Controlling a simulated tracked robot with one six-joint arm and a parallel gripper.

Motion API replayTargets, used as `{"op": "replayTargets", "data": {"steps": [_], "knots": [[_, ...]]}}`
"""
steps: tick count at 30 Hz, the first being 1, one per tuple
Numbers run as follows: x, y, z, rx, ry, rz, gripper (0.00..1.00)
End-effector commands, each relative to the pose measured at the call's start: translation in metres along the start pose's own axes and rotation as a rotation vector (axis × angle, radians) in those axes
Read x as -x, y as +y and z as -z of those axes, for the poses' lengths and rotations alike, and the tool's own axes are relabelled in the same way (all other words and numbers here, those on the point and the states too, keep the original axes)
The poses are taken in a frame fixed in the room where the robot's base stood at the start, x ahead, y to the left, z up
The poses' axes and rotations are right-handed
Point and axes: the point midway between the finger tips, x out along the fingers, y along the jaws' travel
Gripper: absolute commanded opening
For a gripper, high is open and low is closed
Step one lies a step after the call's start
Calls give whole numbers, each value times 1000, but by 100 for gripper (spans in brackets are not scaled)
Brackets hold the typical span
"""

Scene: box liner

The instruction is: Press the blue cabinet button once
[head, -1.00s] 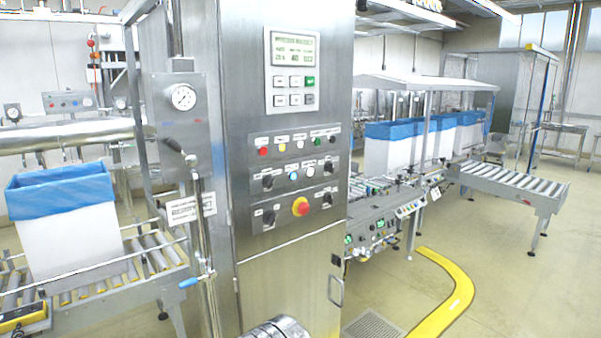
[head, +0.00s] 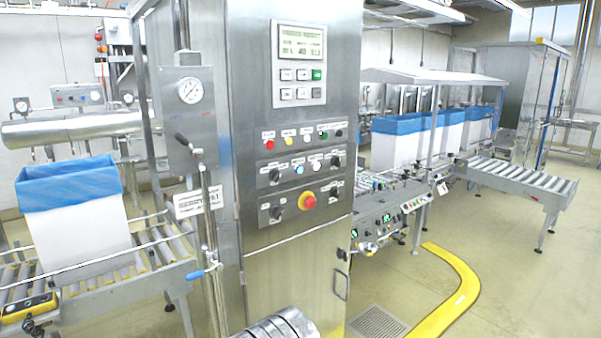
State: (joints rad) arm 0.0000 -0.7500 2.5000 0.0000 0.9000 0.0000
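The tall stainless steel cabinet (head: 295,255) stands in the middle of the head view, its front facing me. The small blue button (head: 299,169) is on its middle control panel, between a black knob (head: 274,175) on the left and a white button (head: 315,165) on the right. Nothing covers the blue button. My gripper is not in view.
A row of small coloured buttons (head: 287,141) sits above, and a red emergency stop (head: 307,200) with a yellow collar below. A blue-lined carton (head: 75,230) is on rollers at left.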

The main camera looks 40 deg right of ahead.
Motion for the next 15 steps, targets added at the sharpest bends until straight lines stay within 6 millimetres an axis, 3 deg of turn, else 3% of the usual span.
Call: {"op": "replayTargets", "data": {"steps": [9,15], "knots": [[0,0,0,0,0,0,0],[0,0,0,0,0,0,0]]}}
